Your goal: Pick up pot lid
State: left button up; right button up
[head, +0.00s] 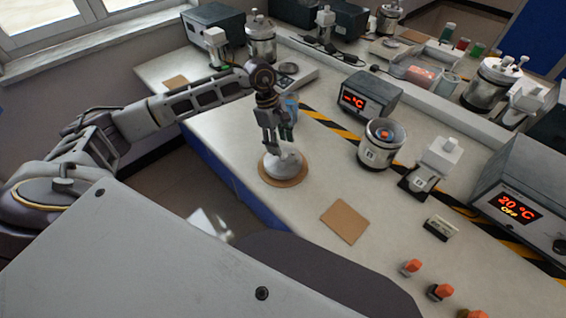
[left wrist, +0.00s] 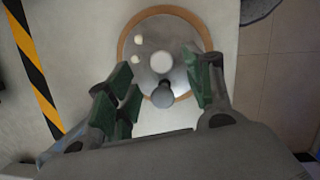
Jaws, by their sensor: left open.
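The pot lid (head: 279,166) is a round silver metal lid lying on a round tan mat (head: 291,181) near the bench's left front edge. In the left wrist view the lid (left wrist: 162,42) has a grey knob (left wrist: 162,94) standing up from it. My left gripper (head: 280,146) is above the lid, pointing down. In the left wrist view its green-padded fingers (left wrist: 160,92) are open, one on each side of the knob, and the knob shows between them. I cannot tell whether the fingertips touch the lid. My right gripper is not in view.
A square tan mat (head: 344,221) lies right of the lid. A metal pot (head: 381,144), a display box (head: 370,97) and a white-topped device (head: 432,166) stand farther right. Striped tape (head: 330,124) crosses the bench.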

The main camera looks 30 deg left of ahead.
aim_at(283, 160)
pick_arm(q)
jog(key=b+x, duration=0.1)
jog(key=x, duration=0.2)
jog(key=shift+s+f, duration=0.1)
jog(key=shift+f, duration=0.3)
jog(key=shift+d+f, duration=0.15)
jog(key=shift+f, duration=0.35)
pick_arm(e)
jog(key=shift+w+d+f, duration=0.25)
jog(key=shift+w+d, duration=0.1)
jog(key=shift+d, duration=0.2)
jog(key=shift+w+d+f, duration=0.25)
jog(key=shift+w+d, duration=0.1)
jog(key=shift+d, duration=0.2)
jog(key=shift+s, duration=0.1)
pick_arm(q)
jog(key=c, duration=0.5)
grip_shut()
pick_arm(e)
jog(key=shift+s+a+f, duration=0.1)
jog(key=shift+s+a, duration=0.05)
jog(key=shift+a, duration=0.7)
